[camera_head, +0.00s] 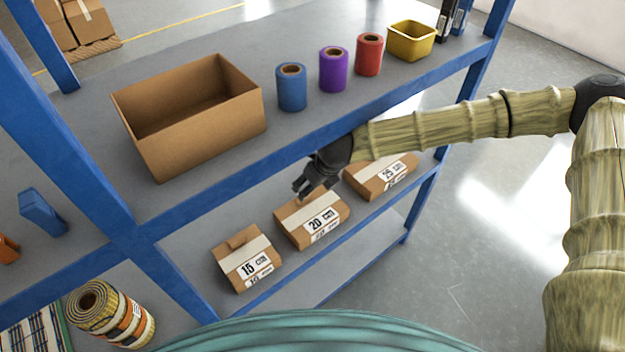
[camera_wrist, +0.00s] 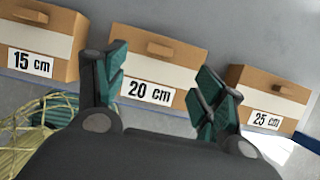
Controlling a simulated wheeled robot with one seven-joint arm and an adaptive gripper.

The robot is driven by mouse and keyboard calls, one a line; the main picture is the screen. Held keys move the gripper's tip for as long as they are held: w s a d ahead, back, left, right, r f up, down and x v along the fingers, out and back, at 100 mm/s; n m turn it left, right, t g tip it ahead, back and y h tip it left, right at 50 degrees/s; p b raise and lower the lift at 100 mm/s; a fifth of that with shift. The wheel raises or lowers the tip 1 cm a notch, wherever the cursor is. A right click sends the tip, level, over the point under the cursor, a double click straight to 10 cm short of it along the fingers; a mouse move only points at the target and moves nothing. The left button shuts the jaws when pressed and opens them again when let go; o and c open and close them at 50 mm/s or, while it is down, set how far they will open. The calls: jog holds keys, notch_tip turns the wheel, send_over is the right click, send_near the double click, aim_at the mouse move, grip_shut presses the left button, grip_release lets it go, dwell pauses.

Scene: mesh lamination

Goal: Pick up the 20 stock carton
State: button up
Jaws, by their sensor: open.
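The 20 cm stock carton (camera_head: 313,219) is a brown box with a white band and a "20 cm" label. It sits on the blue-framed shelf's lower level, between two similar cartons. In the wrist view the 20 cm carton (camera_wrist: 152,72) lies ahead, between and beyond my fingers. My gripper (camera_head: 301,189) is just above and behind this carton in the head view. In the wrist view my gripper (camera_wrist: 160,98) shows its two green-padded fingers spread apart with nothing between them. I cannot tell whether a fingertip touches the carton.
The 15 cm carton (camera_head: 247,262) is at left and the 25 cm carton (camera_head: 381,176) at right. The upper shelf (camera_head: 235,55) is close above my gripper. It bears an open cardboard box (camera_head: 200,143), blue, purple and red rolls, and a yellow bin (camera_head: 411,43).

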aim_at(330, 202)
jog(key=shift+d+f, duration=0.1)
jog(key=shift+d, duration=0.05)
jog(key=shift+p+x, duration=1.45)
jog(key=shift+x, duration=3.85)
jog(key=shift+s, duration=0.1)
jog(key=c, duration=1.3)
jog(key=shift+s+d+p, duration=0.25)
jog(key=shift+d+p, duration=0.05)
jog(key=shift+d, duration=1.2)
jog(key=shift+s+d+p, duration=0.25)
jog(key=shift+d+p, duration=0.05)
jog(key=shift+d, duration=1.15)
jog(key=shift+s+d+p, duration=0.25)
jog(key=shift+d+p, duration=0.05)
jog(key=shift+d, duration=1.2)
jog(key=o, duration=1.3)
